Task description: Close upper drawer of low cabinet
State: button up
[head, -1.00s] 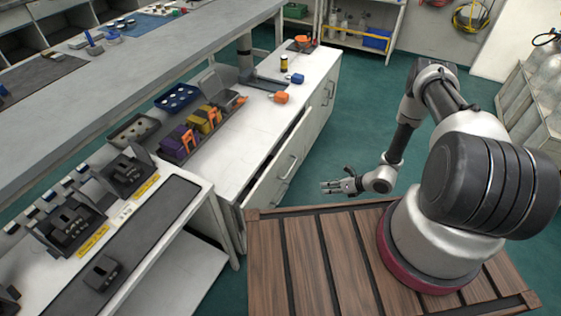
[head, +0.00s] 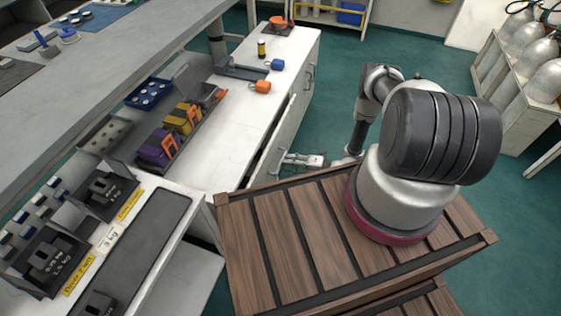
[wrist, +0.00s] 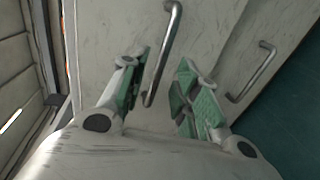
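The low cabinet (head: 228,140) has a white top and light drawer fronts. Its upper drawer (head: 268,165) stands partly out, with a dark gap behind its front. In the wrist view the upper drawer front (wrist: 92,45) fills the middle, and the open inside shows at the left. Its metal bar handle (wrist: 168,45) lies between my fingertips in the picture. My gripper (wrist: 160,88) is open, its green-padded fingers apart. In the head view my gripper (head: 284,160) is beside the drawer front; I cannot tell whether it touches.
A second bar handle (wrist: 250,72) is on the front to the right in the wrist view. A wooden slatted platform (head: 300,235) lies under my arm. Green floor (head: 350,80) is clear beyond. Gas cylinders (head: 545,80) stand in a rack at the right.

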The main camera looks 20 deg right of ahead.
jog(key=shift+x, duration=2.25)
grip_shut()
